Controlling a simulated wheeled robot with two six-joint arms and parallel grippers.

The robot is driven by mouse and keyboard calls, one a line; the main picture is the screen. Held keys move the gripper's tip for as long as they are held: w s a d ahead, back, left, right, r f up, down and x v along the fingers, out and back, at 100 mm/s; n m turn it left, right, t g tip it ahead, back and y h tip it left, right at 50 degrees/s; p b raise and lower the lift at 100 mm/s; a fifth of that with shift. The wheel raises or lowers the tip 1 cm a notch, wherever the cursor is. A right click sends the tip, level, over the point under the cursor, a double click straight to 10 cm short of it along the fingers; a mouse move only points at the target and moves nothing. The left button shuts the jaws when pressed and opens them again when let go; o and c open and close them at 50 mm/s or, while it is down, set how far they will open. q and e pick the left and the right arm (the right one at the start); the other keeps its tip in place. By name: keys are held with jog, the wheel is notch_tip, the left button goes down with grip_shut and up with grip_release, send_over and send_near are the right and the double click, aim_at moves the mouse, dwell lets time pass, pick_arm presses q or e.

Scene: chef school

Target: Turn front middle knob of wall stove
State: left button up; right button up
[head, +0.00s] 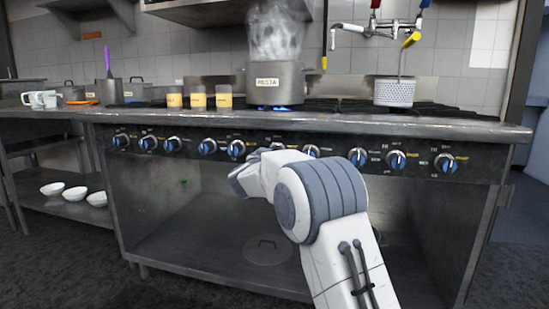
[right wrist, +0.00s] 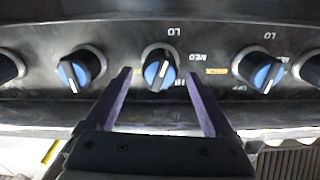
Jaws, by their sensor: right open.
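The wall stove (head: 330,121) has a dark front panel with a row of blue-and-silver knobs. In the right wrist view a knob (right wrist: 160,70) sits at the centre, with LO, MED and HI lettering shown upside down around it. My right gripper (right wrist: 159,82) is open, its two dark fingers on either side of that knob with gaps to it. I cannot tell how far the tips reach along the knob's sides. In the head view my right arm hides the fingers and part of the middle of the knob row. My left gripper is not in view.
Neighbouring knobs (right wrist: 80,69) and (right wrist: 260,68) stand on both sides of the fingers. A steaming pot (head: 275,82) stands over a blue flame on the stove top. Yellow-filled glasses (head: 198,98) and a metal strainer (head: 394,92) stand near it. White bowls (head: 74,194) sit on a lower shelf.

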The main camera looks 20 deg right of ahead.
jog(key=shift+x, duration=1.25)
jog(key=shift+c, duration=0.4)
jog(key=c, duration=1.3)
